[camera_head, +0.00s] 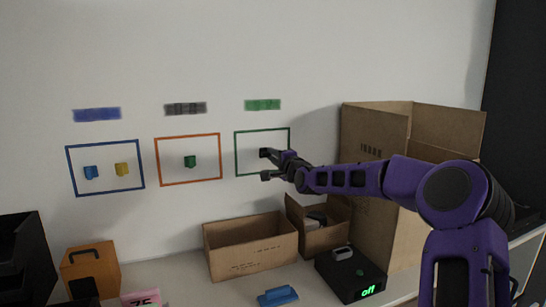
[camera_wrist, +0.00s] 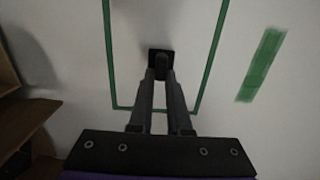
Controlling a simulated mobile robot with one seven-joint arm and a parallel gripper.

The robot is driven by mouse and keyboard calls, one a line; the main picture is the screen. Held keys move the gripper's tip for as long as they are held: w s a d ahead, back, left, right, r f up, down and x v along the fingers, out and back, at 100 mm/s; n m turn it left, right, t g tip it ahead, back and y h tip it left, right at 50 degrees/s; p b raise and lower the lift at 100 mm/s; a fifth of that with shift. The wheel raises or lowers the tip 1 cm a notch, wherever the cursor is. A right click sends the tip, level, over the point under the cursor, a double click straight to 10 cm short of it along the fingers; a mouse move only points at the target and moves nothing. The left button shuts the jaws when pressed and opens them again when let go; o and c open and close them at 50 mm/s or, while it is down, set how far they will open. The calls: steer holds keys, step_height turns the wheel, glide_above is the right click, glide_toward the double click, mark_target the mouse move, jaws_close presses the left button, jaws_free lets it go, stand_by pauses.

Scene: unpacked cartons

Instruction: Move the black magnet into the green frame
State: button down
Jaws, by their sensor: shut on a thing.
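The green frame (camera_head: 236,155) is an outline on the white wall, the rightmost of three frames. The wrist view shows part of this green frame (camera_wrist: 109,55) up close. The black magnet (camera_wrist: 153,55) is a dark square with a knob, seen inside the green outline. In the head view the black magnet (camera_head: 263,152) is a small dark patch within the frame, partly hidden by my gripper (camera_head: 270,153). In the wrist view my gripper (camera_wrist: 161,74) is shut on the magnet's knob. The magnet is at or very near the wall; contact is not clear.
The blue frame (camera_head: 67,170) holds blue and yellow magnets; the orange frame (camera_head: 156,163) holds a green magnet (camera_head: 190,161). Open cartons (camera_head: 235,262) and a tall carton (camera_head: 375,125) stand on the table below and right. A black box (camera_head: 340,283) shows "off".

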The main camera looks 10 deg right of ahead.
steer(key=shift+w, duration=0.3)
steer(key=c, duration=0.8)
jaws_free()
steer(key=shift+o, duration=0.3)
steer(key=o, duration=0.5)
steer(key=shift+a+b+v, duration=0.15)
steer(key=shift+b+v, duration=0.4)
steer(key=shift+v, duration=1.45)
steer(key=shift+a+b+v, duration=0.15)
steer(key=shift+b+v, duration=0.4)
steer(key=shift+v, duration=1.45)
